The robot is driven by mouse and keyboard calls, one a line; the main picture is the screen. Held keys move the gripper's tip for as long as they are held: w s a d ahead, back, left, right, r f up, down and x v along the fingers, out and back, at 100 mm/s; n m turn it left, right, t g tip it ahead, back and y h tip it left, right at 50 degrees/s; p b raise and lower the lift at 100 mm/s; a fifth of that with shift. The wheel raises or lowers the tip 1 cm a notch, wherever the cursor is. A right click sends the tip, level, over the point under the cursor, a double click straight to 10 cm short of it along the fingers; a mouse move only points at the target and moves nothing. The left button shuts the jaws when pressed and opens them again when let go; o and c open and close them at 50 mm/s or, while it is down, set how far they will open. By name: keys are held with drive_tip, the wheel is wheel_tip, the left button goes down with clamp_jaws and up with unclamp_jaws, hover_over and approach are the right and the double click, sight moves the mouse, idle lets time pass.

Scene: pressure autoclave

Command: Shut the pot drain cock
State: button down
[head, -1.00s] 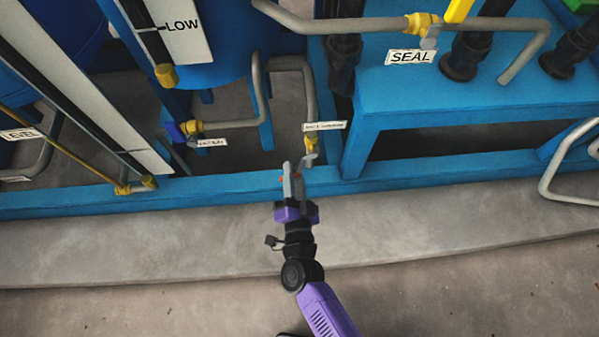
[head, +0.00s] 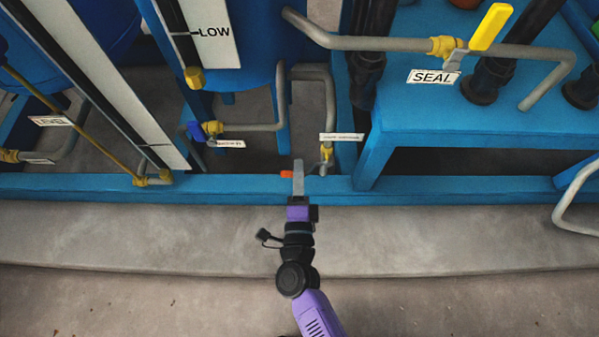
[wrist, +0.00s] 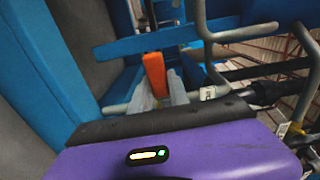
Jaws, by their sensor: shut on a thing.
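My gripper (head: 298,168) reaches low to the pipework at the blue frame, and its fingers are shut on an orange handle (head: 287,173). In the wrist view the orange handle (wrist: 155,74) stands between the two grey fingers (wrist: 160,100). Just right of the fingers in the head view, a yellow cock body (head: 326,152) sits at the bottom of a grey pipe, under a small white label (head: 341,137) too small to read. The handle appears to belong to this cock; their join is hidden by the fingers.
Another cock with a blue handle (head: 212,128) is to the left. The SEAL valve with its yellow lever (head: 491,27) is at upper right. A blue frame rail (head: 230,187) runs just behind the gripper. The concrete ledge (head: 150,230) in front is clear.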

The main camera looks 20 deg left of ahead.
drive_tip(key=shift+r, duration=0.15)
idle(0.4)
drive_tip(key=c, duration=1.2)
unclamp_jaws()
drive_tip(key=shift+c, duration=0.2)
drive_tip(key=p+v, duration=0.1)
drive_tip(key=v, duration=0.6)
drive_tip(key=shift+s+p, duration=0.3)
drive_tip(key=shift+s, duration=0.1)
drive_tip(key=shift+d, duration=0.15)
